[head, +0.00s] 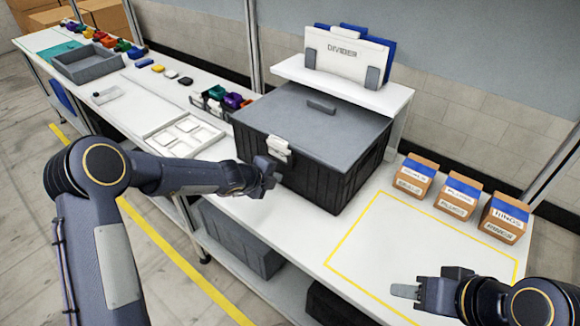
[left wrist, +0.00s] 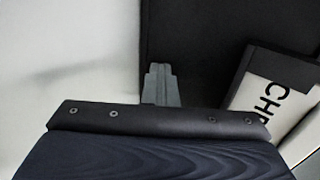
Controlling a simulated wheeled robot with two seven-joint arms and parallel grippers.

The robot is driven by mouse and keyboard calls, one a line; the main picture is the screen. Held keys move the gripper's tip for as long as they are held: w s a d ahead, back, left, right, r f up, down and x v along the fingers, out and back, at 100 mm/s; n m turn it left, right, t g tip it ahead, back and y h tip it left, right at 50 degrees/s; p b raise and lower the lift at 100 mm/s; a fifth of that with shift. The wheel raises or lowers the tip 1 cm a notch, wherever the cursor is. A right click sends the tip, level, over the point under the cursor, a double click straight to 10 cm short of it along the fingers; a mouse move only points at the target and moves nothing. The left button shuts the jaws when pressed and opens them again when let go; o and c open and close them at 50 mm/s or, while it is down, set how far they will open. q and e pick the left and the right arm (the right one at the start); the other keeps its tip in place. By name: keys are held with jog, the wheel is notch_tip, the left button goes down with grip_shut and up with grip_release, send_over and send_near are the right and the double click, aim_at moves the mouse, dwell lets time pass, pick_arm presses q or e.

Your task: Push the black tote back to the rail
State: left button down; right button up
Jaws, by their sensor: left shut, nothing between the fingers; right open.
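The black tote (head: 325,170), with a grey lid and a grey-white label clip (head: 278,148) on its front, stands upright on the white bench, below a small raised shelf. My left gripper (head: 268,172) is shut and empty at the tote's front face, just below and left of the clip. In the left wrist view the shut fingers (left wrist: 160,84) point at the tote's dark wall (left wrist: 195,45), with a lettered label (left wrist: 275,95) to the right. I cannot tell whether they touch the wall. My right gripper (head: 420,289) is open and empty over the bench's front right. I cannot make out the rail.
The raised shelf (head: 398,97) holds a white divider (head: 346,58) behind the tote. Several small cardboard boxes (head: 457,197) stand right of it, behind a yellow-outlined free area (head: 400,245). A white compartment tray (head: 183,134) and small coloured bins (head: 225,98) lie left.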

pick_arm(q)
jog(key=shift+w+d+r, duration=0.15)
jog(key=shift+w+d, duration=0.2)
jog(key=shift+s+a+f+b, duration=0.25)
jog(key=shift+s+a+b, duration=0.05)
jog(key=shift+s+a, duration=0.05)
jog(key=shift+s+a+b, duration=0.55)
jog(key=shift+s, duration=0.15)
jog(key=shift+s+a+r+b, duration=0.1)
jog(key=shift+s+a+b, duration=0.2)
jog(key=shift+s+a, duration=0.35)
jog(key=shift+s+a+b, duration=0.3)
jog(key=shift+s+a, duration=0.1)
jog(key=shift+s, duration=0.3)
